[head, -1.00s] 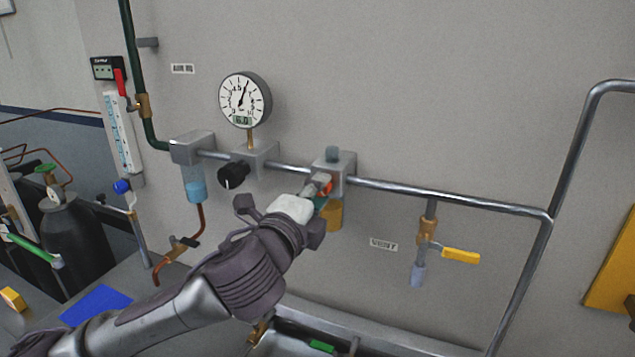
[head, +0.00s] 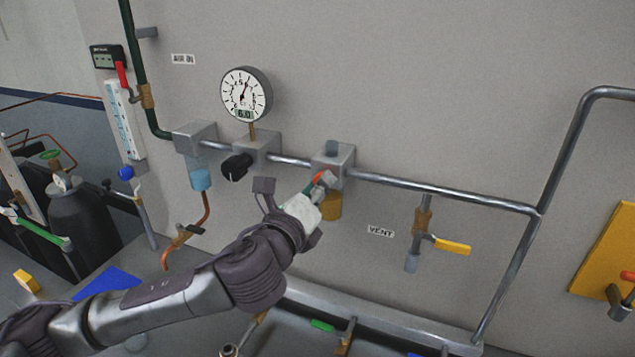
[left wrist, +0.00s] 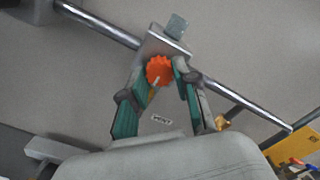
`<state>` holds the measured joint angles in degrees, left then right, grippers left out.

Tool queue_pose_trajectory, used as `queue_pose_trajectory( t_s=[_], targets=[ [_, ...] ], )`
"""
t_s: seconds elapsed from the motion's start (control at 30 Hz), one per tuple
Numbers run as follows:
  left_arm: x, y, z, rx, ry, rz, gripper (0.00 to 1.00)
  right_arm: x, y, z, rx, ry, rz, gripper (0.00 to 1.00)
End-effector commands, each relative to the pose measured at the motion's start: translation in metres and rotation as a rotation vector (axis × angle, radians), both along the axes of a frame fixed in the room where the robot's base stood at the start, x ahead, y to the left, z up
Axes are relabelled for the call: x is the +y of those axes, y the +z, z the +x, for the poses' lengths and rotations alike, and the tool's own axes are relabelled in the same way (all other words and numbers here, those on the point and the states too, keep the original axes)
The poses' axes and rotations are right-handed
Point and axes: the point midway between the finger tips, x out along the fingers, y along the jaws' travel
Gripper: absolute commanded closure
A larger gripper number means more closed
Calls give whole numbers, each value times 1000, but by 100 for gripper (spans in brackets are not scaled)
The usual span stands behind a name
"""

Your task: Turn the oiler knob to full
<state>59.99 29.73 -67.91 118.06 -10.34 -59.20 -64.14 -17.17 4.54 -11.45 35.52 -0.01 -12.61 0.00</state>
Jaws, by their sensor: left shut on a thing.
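The oiler block (head: 338,163) sits on the wall pipe, with an amber bowl (head: 331,205) below it. Its orange-red knob (left wrist: 159,70) faces me in the left wrist view, with a pale pointer line towards the lower left of that picture. In the head view only a sliver of the knob (head: 317,177) shows past the fingers. My left gripper (head: 319,182) is shut on the knob, one finger on each side; its green-padded fingers also show in the left wrist view (left wrist: 164,78). My right gripper is not in view.
A dial gauge (head: 246,94) stands above a regulator with a black knob (head: 236,167), left of the oiler. A filter with a blue bowl (head: 200,180) is further left. A yellow-handled vent valve (head: 452,246) hangs to the right.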

Motion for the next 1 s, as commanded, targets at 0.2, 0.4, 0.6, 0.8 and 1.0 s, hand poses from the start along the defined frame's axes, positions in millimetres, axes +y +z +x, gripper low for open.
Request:
queue_pose_trajectory(
  t_s=[0.2, 0.4, 0.6, 0.8, 1.0],
  targets=[
    [0, -2, 0, -7, 0, 24, 100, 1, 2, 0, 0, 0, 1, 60],
    [0, -2, 0, -8, 0, 26, 100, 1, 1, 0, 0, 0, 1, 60],
    [0, -2, 0, -7, 0, 25, 60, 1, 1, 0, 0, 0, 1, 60],
    [0, -1, 0, -8, 0, 24, 45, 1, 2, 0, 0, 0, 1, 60],
    [1, -1, -1, -8, 0, 23, 45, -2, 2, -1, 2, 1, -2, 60]
  ],
)
